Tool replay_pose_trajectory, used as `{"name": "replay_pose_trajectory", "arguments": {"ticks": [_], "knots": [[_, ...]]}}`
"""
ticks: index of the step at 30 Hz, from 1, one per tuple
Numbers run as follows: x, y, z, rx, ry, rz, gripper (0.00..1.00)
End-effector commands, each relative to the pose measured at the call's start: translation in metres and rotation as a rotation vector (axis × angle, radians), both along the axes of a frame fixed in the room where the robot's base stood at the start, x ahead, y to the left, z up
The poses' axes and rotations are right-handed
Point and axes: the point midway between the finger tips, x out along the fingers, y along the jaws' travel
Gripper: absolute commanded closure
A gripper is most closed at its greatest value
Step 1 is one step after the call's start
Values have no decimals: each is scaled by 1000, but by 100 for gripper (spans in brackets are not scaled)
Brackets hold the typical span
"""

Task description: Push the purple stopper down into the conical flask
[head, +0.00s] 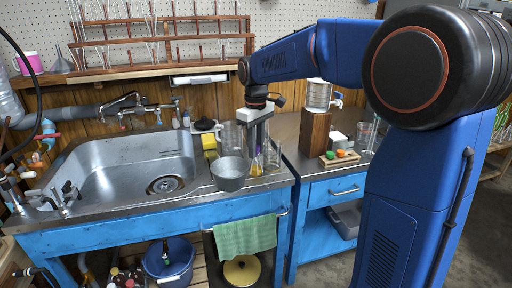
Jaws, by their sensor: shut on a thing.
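The conical flask (256,169), with yellow liquid low in it, stands upright on the counter at the right of the sink. My gripper (258,146) points straight down above the flask. It is shut on the purple stopper (259,149), a small purple spot between the fingertips, right over the flask's neck. The fingers hide most of the stopper and the neck. I cannot tell how far the stopper is in, or whether it touches the glass.
A grey metal pot (230,174) stands close left of the flask, and clear glassware (272,157) stands close right. A yellow sponge (209,143) lies behind the pot. The sink (125,165) is at left. A wooden block (314,134) stands on the right counter.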

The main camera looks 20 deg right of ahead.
Motion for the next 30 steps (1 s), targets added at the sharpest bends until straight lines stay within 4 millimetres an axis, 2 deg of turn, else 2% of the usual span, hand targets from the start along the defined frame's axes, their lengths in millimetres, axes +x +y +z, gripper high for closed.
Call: {"name": "replay_pose_trajectory", "arguments": {"ticks": [11,12,14,24,30], "knots": [[-1,0,-5,-1,7,0,99],[-1,0,-5,-1,8,0,68],[-1,0,-5,-1,7,0,55],[0,0,-1,0,4,0,55],[0,0,21,-1,1,0,55]]}}
